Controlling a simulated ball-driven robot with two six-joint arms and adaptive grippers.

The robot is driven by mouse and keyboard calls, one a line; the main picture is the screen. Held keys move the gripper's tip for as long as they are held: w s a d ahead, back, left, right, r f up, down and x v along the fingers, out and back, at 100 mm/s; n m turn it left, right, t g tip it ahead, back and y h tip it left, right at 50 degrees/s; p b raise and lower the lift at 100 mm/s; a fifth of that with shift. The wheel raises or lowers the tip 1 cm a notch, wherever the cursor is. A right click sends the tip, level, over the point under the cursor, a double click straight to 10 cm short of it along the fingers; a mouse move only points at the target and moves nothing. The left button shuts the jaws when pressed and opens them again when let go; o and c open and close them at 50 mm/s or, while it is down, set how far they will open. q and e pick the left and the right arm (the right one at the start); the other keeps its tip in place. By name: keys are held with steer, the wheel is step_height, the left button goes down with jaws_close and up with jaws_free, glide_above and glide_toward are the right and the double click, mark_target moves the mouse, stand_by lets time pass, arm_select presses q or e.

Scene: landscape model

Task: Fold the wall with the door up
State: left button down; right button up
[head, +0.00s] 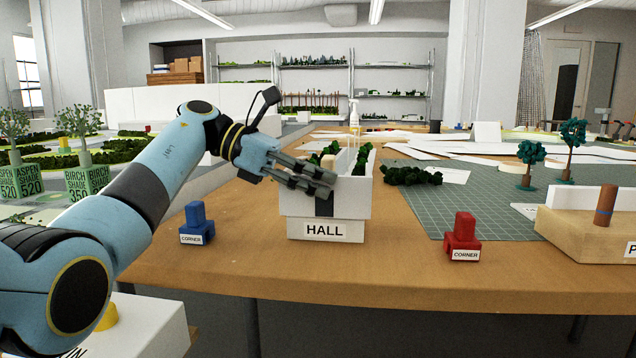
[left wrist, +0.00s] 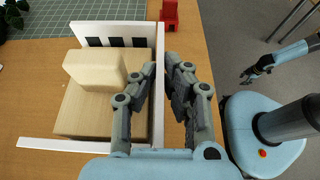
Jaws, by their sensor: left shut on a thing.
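The hall model (head: 302,229) stands at the table's front edge, with a HALL label on its base. Its front wall (head: 350,198) is white, stands upright and has a dark door shape (head: 324,204). My left gripper (head: 325,184) is shut on this wall's top edge. In the left wrist view the fingers (left wrist: 160,82) straddle the wall (left wrist: 158,115). A white wall with dark openings (left wrist: 88,28) stands at one side, and a thin white strip (left wrist: 60,145) runs along the other. My right gripper (left wrist: 256,70) hangs apart, too small to read.
A pale block (left wrist: 97,69) sits on the model's wooden base (left wrist: 75,115). A blue corner block (head: 196,224) stands left of the model, a red one (head: 462,238) right. A green mat (head: 420,205), small trees (head: 530,160) and a wooden piece (head: 590,235) lie further right.

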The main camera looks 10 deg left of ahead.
arm_select(q)
steer(key=c, duration=1.6)
jaws_free()
steer(key=v, duration=1.2)
steer(key=shift+f, duration=0.1)
